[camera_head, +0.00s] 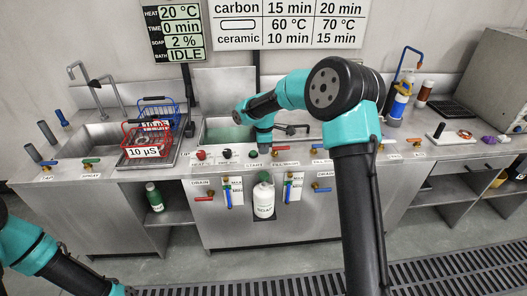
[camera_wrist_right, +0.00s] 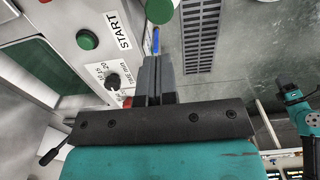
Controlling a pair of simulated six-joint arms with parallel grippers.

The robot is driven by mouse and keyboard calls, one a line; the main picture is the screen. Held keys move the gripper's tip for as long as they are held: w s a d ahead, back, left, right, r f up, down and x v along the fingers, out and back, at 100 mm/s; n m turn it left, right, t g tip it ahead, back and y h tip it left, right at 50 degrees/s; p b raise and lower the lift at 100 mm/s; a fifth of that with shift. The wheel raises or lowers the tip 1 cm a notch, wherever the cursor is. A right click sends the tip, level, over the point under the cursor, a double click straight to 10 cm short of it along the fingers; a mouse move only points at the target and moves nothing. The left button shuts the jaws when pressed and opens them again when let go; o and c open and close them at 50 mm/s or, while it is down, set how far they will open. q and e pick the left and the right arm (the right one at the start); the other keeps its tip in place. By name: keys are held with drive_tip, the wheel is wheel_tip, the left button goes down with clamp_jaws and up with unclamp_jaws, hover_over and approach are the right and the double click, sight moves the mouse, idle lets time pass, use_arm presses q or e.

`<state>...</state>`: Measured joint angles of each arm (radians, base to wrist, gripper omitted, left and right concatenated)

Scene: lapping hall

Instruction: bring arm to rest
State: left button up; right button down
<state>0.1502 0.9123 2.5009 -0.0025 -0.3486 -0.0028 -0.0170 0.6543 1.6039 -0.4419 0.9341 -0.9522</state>
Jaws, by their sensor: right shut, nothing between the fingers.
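My right arm comes in from the lower right and reaches over the wash bench, with its teal wrist above the front panel. My right gripper (camera_head: 265,150) is small and partly hidden there. In the right wrist view its two grey fingers (camera_wrist_right: 157,60) are together with nothing between them. They are beside the panel with the green START button (camera_wrist_right: 87,40), apart from it as far as I can tell. My left arm shows only as teal and black links at the lower left. Its gripper is outside the pictures.
The bath (camera_head: 217,133) with greenish liquid lies behind my right wrist. A red basket (camera_head: 146,138) and a blue basket (camera_head: 158,108) stand at the left sink. A floor grating (camera_head: 450,262) runs along the front.

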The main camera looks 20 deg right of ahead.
idle(0.7)
drive_tip(key=s+a+f+m+y, duration=0.25)
drive_tip(key=s+f, duration=0.35)
drive_tip(key=f, duration=0.3)
drive_tip(key=s+a+f+m+y, duration=0.1)
drive_tip(key=s+a+f+m, duration=0.4)
drive_tip(key=f, duration=0.5)
drive_tip(key=s+a+f+m, duration=0.1)
drive_tip(key=s+f+m, duration=0.3)
drive_tip(key=s, duration=0.6)
drive_tip(key=s+f+m, duration=0.4)
drive_tip(key=s, duration=0.6)
drive_tip(key=shift+s+a+f+t, duration=0.3)
drive_tip(key=shift+s+a+t, duration=0.05)
drive_tip(key=shift+t, duration=0.05)
drive_tip(key=shift+w+m, duration=0.1)
drive_tip(key=shift+m, duration=0.15)
